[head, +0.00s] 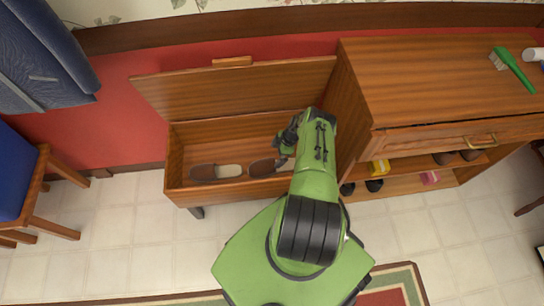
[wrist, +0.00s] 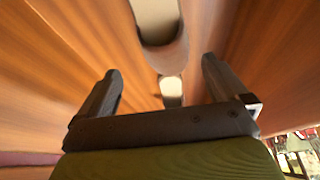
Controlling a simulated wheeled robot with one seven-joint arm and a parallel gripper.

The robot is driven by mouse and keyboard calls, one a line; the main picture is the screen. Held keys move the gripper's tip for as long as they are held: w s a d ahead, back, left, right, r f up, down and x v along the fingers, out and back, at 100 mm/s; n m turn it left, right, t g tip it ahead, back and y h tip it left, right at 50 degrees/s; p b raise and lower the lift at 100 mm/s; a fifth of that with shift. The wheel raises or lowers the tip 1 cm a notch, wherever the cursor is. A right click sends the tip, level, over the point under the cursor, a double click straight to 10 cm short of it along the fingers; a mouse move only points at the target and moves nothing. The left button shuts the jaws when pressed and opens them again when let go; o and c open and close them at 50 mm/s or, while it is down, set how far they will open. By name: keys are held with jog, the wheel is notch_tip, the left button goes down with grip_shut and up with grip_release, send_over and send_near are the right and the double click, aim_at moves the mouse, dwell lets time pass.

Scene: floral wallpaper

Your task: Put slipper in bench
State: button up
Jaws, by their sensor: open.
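The wooden bench (head: 232,189) stands with its lid (head: 235,90) raised against the red wall. Two brown slippers with pale insoles lie inside it: one slipper (head: 203,173) at the left, and another slipper (head: 262,168) to its right, partly covered by my gripper. My gripper (head: 284,150) is over the right part of the bench box. In the wrist view, my gripper's two fingers (wrist: 160,68) are apart with nothing pinched between them. One slipper (wrist: 160,40) shows large at the top, and part of another slipper (wrist: 171,92) shows between the fingers.
A wooden cabinet (head: 440,85) stands right of the bench, with a green brush (head: 515,70) on top and several shoes on its lower shelves. A wooden chair (head: 45,180) and blue clothing (head: 45,60) are at the left.

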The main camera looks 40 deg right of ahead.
jog(key=w+r+g+p, duration=0.1)
jog(key=w+r, duration=0.1)
jog(key=r, duration=0.8)
jog(key=w+r, duration=0.3)
jog(key=r, duration=0.6)
jog(key=a+r+m+h, duration=0.1)
jog(key=a+r, duration=0.3)
jog(key=r, duration=0.5)
jog(key=a+r+m+h, duration=0.15)
jog(key=a+r, duration=0.25)
jog(key=r, duration=0.5)
jog(key=s+a+r+m, duration=0.1)
jog(key=s+a+r, duration=0.25)
jog(key=r, duration=0.25)
jog(key=s+a+r+m+h, duration=0.1)
jog(key=s+a+r+m, duration=0.15)
jog(key=a+r, duration=0.3)
jog(key=s+a+r+m, duration=0.1)
jog(key=s+a+r, duration=0.25)
jog(key=r, duration=0.35)
jog(key=s+a+r+m+t, duration=0.2)
jog(key=s, duration=0.5)
jog(key=s+a+r+m+t, duration=0.2)
jog(key=s+a+r, duration=0.1)
jog(key=s, duration=0.4)
jog(key=shift+s+a+r, duration=0.2)
jog(key=shift+s+a, duration=0.05)
jog(key=shift+a, duration=0.05)
